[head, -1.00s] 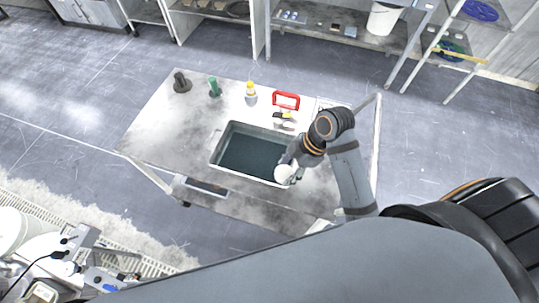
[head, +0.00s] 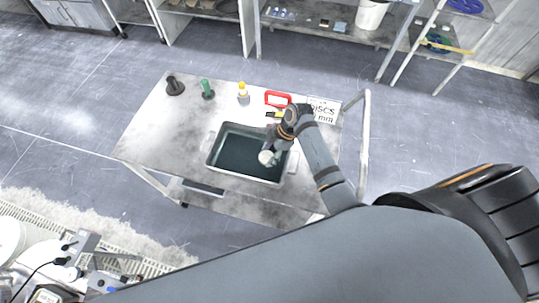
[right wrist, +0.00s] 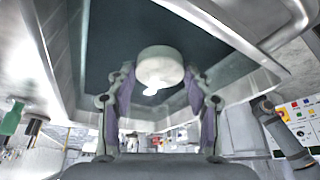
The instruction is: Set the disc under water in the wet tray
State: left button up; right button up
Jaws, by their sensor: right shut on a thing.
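The wet tray (head: 244,179) is a dark, water-filled basin with a pale rim, set in the table. My right gripper (head: 269,152) is over the right part of the tray, pointing down. It is shut on a pale round disc (head: 265,158). In the right wrist view the disc (right wrist: 160,65) sits between the two fingertips of my right gripper (right wrist: 158,82), with the dark tray interior behind it. I cannot tell whether the disc touches the water. My left gripper is not in view.
Behind the tray stand a dark stand (head: 174,86), a green-handled tool (head: 207,90), a yellow-capped bottle (head: 243,93) and a red frame (head: 277,98). A white sign (head: 323,109) is at the back right. The table's left side (head: 160,130) is clear.

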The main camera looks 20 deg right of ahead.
jog(key=shift+f, duration=0.55)
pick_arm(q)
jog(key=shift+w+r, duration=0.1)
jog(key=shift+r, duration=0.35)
pick_arm(e)
jog(key=shift+f, duration=0.4)
jog(key=o, duration=1.2)
jog(key=shift+f, duration=0.1)
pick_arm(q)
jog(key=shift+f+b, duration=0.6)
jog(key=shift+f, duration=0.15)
pick_arm(e)
jog(key=v, duration=1.2)
